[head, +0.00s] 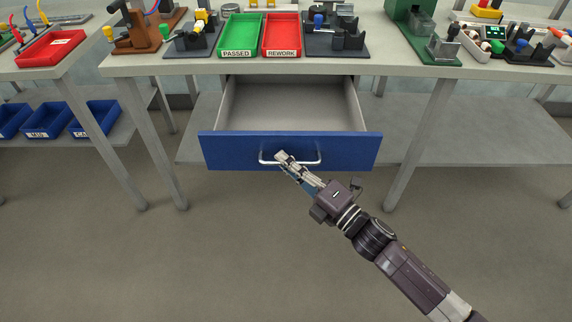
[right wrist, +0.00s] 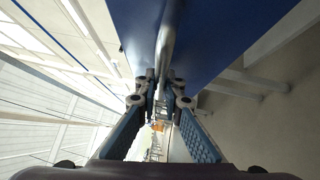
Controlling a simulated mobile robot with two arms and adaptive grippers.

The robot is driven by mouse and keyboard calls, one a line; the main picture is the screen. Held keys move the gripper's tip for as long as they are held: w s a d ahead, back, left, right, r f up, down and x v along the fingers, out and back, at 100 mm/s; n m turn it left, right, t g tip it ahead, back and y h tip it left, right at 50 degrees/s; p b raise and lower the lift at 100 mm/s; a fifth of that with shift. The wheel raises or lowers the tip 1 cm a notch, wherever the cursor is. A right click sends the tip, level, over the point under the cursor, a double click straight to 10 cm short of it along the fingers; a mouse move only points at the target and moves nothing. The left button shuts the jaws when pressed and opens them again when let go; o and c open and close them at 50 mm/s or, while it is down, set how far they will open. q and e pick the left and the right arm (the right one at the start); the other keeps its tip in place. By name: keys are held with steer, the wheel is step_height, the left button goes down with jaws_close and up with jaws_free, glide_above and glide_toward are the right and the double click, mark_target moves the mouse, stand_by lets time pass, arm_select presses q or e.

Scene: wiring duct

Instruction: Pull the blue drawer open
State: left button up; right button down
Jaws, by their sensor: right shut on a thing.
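The blue drawer (head: 345,152) under the workbench stands out from the bench, and its empty grey inside (head: 290,105) shows. A silver bar handle (head: 311,162) runs across its front. My right gripper (head: 281,156) reaches in from the lower right and is shut on the handle, left of the handle's middle. In the right wrist view the handle (right wrist: 167,45) runs down between the fingertips (right wrist: 163,80), with the blue drawer front (right wrist: 215,35) beside it. My left gripper is not in view.
The workbench top (head: 150,66) holds a green PASSED tray (head: 240,34), a red REWORK tray (head: 282,34) and several fixtures. Bench legs (head: 420,140) stand on both sides of the drawer. A grey lower shelf (head: 480,130) lies behind. The floor (head: 200,260) in front is clear.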

stand_by(0.3)
steer(key=c, duration=2.3)
jaws_free()
steer(key=shift+c, duration=0.2)
steer(key=shift+d, duration=0.1)
steer(key=shift+s+d+f, duration=0.15)
steer(key=shift+s+d, duration=0.05)
steer(key=shift+s, duration=0.05)
steer(key=v, duration=1.1)
steer(key=shift+s, duration=0.1)
